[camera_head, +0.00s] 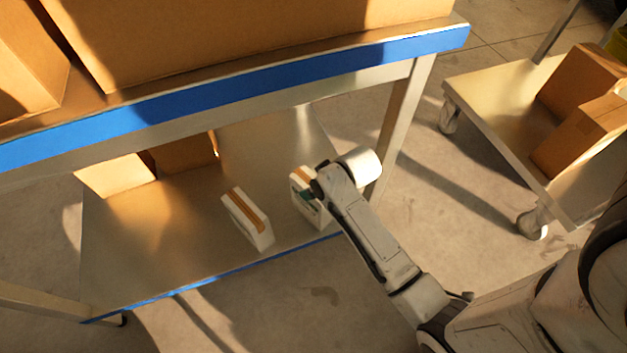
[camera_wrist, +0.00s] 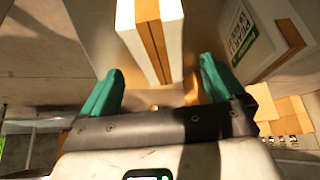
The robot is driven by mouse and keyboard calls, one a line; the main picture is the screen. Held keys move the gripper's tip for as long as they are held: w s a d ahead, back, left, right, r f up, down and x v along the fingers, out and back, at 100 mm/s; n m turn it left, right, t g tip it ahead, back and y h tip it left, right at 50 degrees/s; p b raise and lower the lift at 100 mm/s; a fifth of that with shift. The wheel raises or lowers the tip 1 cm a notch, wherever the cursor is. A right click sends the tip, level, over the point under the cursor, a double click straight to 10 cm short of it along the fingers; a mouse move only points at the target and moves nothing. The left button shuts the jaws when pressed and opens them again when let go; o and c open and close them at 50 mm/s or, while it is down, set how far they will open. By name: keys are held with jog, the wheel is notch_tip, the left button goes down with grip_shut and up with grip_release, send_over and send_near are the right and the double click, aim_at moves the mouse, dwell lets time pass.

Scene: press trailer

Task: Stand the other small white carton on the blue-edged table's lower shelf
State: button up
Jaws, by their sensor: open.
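Two small white cartons with orange-brown bands stand on the lower shelf (camera_head: 165,240) of the blue-edged table (camera_head: 250,84). The left carton (camera_head: 247,218) is fully clear of my arm. The right carton (camera_head: 297,178) is partly hidden by my gripper (camera_head: 308,194), which is right at it. In the wrist view my gripper (camera_wrist: 158,72) has its teal fingers spread. A banded white carton (camera_wrist: 173,30) lies ahead between them, with gaps on both sides. Another white carton (camera_wrist: 248,35), with a green label, stands to the right there.
Brown boxes (camera_head: 185,153) sit at the shelf's back left. Larger cardboard boxes (camera_head: 240,35) load the tabletop above. A table leg (camera_head: 402,125) stands just right of my gripper. A wheeled cart (camera_head: 500,95) with boxes is at right. The shelf's front left is bare.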

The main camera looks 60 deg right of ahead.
jog(key=p+v, duration=0.1)
jog(key=v, duration=0.3)
jog(key=shift+s+a+r, duration=0.15)
jog(key=shift+s, duration=0.05)
jog(key=s+a+r+n+g, duration=0.1)
jog(key=s+a+r+g, duration=0.1)
jog(key=s+a, duration=0.3)
jog(key=s+a+r+n+g+y, duration=0.1)
jog(key=s+a+r+g, duration=0.1)
jog(key=s+a, duration=0.4)
jog(key=s, duration=0.3)
jog(key=shift+a+g, duration=0.3)
jog(key=shift+g, duration=0.1)
jog(key=shift+s+f, duration=0.1)
jog(key=shift+f, duration=0.05)
